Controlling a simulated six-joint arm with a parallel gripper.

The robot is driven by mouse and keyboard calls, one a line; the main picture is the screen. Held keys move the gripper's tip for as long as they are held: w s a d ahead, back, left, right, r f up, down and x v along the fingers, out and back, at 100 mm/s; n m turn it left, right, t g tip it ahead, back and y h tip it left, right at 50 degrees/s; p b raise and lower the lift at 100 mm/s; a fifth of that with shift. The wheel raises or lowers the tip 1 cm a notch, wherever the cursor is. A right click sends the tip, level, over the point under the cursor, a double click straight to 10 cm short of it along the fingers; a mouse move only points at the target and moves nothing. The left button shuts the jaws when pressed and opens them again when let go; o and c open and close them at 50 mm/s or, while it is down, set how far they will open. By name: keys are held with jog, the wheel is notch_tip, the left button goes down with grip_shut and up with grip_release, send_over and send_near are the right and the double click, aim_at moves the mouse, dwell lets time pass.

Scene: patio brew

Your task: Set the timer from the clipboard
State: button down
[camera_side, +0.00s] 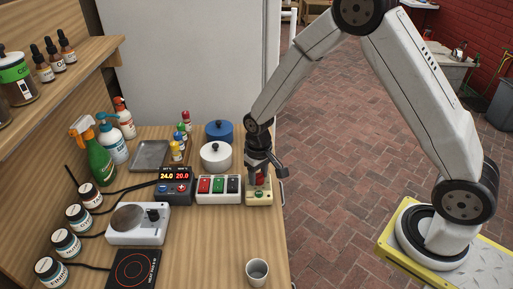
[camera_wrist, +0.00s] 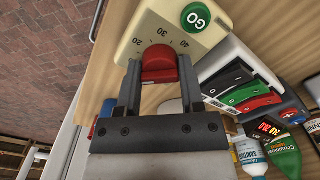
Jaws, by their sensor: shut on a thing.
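The timer (camera_side: 259,196) is a cream box near the right edge of the bench; it also shows in the wrist view (camera_wrist: 140,42). It has a red knob (camera_wrist: 159,64) with 20, 30 and 40 printed around it, and a round green GO button (camera_wrist: 196,17). My gripper (camera_wrist: 158,72) is shut on the red knob, one finger on each side. In the side view my gripper (camera_side: 259,176) points down onto the timer and hides most of the knob. Which number the knob points at is unclear. I see no clipboard in either view.
Left of the timer stand a switch box (camera_side: 218,197) with green, red and black rockers and a controller (camera_side: 174,188) reading 24.0 and 20.0. Lidded pots (camera_side: 216,157) stand behind. A cup (camera_side: 257,271) stands at the front. Bare wood lies between cup and timer.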

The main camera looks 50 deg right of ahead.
aim_at(259, 174)
dwell(0.3)
jog(key=shift+c, duration=2.4)
grip_release()
jog(key=shift+r, duration=0.1)
jog(key=shift+r, duration=3.8)
jog(key=shift+s, duration=0.1)
jog(key=s+d+r+t, duration=0.1)
jog(key=s, duration=0.6)
jog(key=s+d+r+t, duration=0.1)
jog(key=s+r, duration=0.1)
jog(key=s, duration=0.4)
jog(key=shift+s+d+n+t, duration=0.25)
jog(key=shift+s+n+t, duration=0.05)
jog(key=shift+s+n, duration=0.1)
